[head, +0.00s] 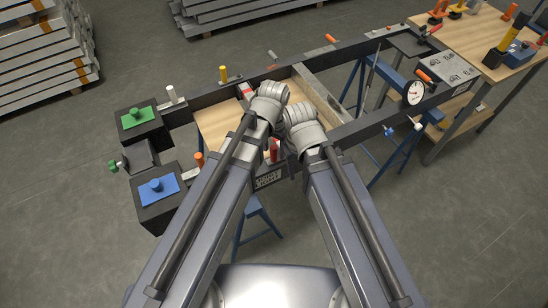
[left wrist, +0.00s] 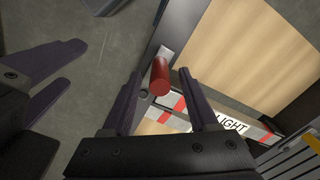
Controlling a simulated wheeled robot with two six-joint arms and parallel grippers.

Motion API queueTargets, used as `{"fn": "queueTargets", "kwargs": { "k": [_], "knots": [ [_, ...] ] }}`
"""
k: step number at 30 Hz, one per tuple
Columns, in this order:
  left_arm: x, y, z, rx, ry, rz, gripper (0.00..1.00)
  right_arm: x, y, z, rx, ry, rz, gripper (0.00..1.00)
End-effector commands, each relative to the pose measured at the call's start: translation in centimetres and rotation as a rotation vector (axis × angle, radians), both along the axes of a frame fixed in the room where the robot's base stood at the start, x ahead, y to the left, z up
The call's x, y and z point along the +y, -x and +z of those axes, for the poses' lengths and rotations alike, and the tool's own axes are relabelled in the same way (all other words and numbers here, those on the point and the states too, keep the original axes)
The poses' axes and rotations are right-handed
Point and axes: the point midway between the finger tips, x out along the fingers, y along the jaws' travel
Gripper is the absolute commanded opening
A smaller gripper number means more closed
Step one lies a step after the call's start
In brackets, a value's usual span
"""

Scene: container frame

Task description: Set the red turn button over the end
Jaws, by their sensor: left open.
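The red turn button (left wrist: 159,76) is a short red cylinder at the dark rail, by the edge of the light wood panel. It also shows in the head view (head: 273,151) on the near rail, partly covered by my wrists. My left gripper (left wrist: 162,74) is open, with one finger on each side of the button in the left wrist view. I cannot tell whether either finger touches it. A second dark gripper, seemingly my right (left wrist: 42,72), stands at the left of that view with its fingers apart and nothing between them.
A red-and-white strip lettered "LIGHT" (left wrist: 225,124) lies beside the button. An orange button (head: 199,159) and a yellow one (head: 223,74) stand on the frame. Black boxes with green (head: 138,115) and blue (head: 158,187) tops sit left. A dial (head: 413,92) is at right.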

Motion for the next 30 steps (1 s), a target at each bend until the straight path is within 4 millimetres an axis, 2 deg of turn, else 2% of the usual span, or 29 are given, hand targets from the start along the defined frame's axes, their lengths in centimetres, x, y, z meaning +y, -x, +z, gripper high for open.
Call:
{"fn": "queueTargets", "kwargs": {
  "k": [1,5,16,30],
  "knots": [
    [0.0,0.0,-1.3,0.0,0.0,0.0,0.59,0.0,0.0,-1.3,0.0,0.0,0.0,0.59],
    [0.0,0.0,-2.3,0.0,0.0,0.0,0.59,0.0,0.0,-2.3,0.0,0.0,0.0,0.59],
    [0.0,0.0,-2.4,0.0,0.0,0.0,0.58,0.0,0.0,-2.4,0.0,0.0,0.0,0.59],
    [0.0,0.0,-2.4,0.0,0.0,0.0,0.06,0.0,0.0,-2.4,0.0,0.0,0.0,0.59]
  ]
}}
